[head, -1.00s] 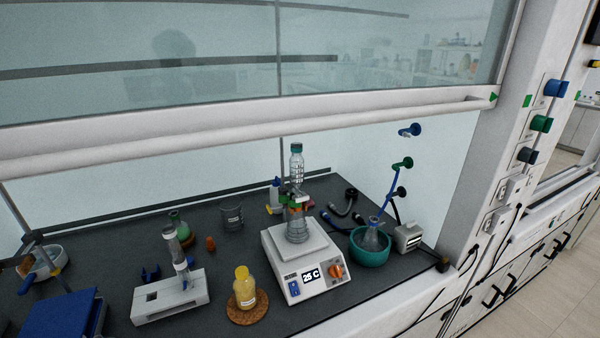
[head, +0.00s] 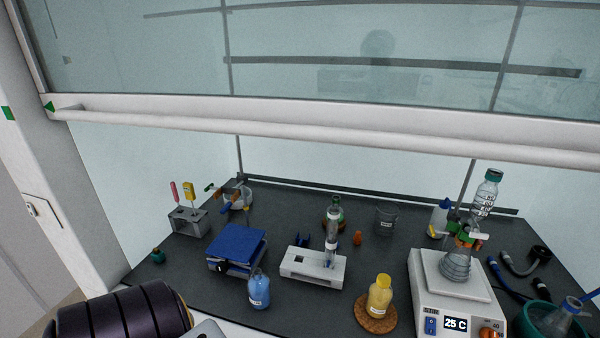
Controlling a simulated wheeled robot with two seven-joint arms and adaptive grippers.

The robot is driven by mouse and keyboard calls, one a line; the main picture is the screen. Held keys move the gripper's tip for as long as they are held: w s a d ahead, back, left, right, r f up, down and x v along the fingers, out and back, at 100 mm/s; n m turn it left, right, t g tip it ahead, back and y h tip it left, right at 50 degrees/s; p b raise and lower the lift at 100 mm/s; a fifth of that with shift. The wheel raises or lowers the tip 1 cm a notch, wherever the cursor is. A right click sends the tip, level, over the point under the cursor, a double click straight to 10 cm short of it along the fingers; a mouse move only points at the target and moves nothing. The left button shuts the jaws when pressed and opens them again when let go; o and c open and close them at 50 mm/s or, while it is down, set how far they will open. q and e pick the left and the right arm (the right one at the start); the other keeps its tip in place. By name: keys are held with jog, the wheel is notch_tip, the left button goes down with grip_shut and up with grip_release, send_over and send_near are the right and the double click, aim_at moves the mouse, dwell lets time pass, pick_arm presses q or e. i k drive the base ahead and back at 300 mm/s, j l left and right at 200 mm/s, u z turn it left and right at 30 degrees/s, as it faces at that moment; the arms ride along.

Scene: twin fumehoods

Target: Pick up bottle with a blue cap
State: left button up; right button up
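A small bottle with blue contents and a bluish cap (head: 259,290) stands upright near the front edge of the hood's dark worktop, left of centre. A white bottle with a blue top (head: 440,219) stands farther back on the right, partly behind the glassware on the hot plate. I cannot tell for sure which of the two is meant. A dark rounded link of my own left arm shows at the lower left. Neither gripper shows in the head view.
A blue-topped device (head: 237,248) and a white instrument (head: 313,268) stand close behind the blue bottle. A yellow bottle (head: 380,296) on a cork ring and a hot plate (head: 450,300) with tall glassware are to the right. The raised sash (head: 300,128) crosses above.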

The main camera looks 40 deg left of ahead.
aim_at(260, 291)
jog(key=u, duration=1.85)
